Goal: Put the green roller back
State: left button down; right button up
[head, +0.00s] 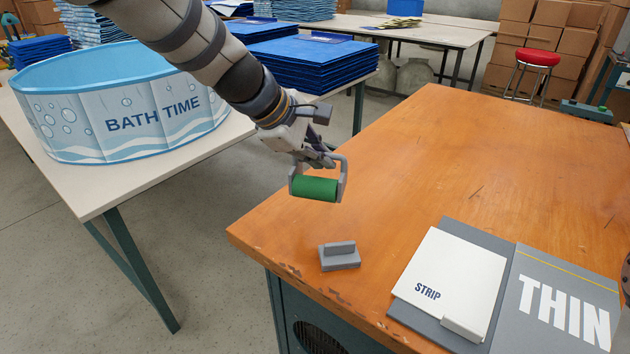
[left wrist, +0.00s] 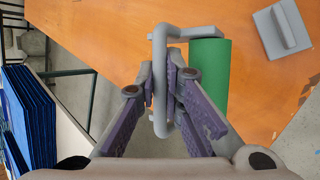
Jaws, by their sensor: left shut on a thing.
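The green roller (head: 315,189) has a grey frame and handle and hangs in my left gripper (head: 322,158) near the left edge of the orange table. In the left wrist view, my left gripper (left wrist: 166,95) is shut on the grey handle, with the green roller (left wrist: 208,75) on the right of the fingers. The roller appears to be in the air, apart from the table top. A small grey block with an upright ridge (head: 339,257) lies on the table below the roller; it also shows at the top right of the left wrist view (left wrist: 282,28). My right gripper is not seen.
On the orange table (head: 480,150), a white STRIP sheet (head: 450,275) and a grey THIN board (head: 565,297) lie right of the block. The table's middle is clear. A BATH TIME pool (head: 130,120) stands on the left table. Blue stacked sheets (head: 310,65) lie behind my left arm.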

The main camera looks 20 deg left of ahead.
pick_arm(q)
jog(key=shift+w+a+f+b, duration=0.2)
jog(key=shift+w+f, duration=0.35)
jog(key=shift+f, duration=0.65)
jog(key=shift+w+a+f+b, duration=0.15)
jog(key=shift+w+a+f, duration=0.3)
jog(key=shift+f, duration=0.8)
jog(key=shift+w+a+f+b, duration=0.15)
jog(key=shift+w+f, duration=0.45)
jog(key=shift+f, duration=0.6)
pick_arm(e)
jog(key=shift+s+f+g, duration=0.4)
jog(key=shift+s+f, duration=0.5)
pick_arm(q)
jog(key=shift+f, duration=0.2)
jog(key=c, duration=1.7)
grip_release()
jog(key=shift+r, duration=0.1)
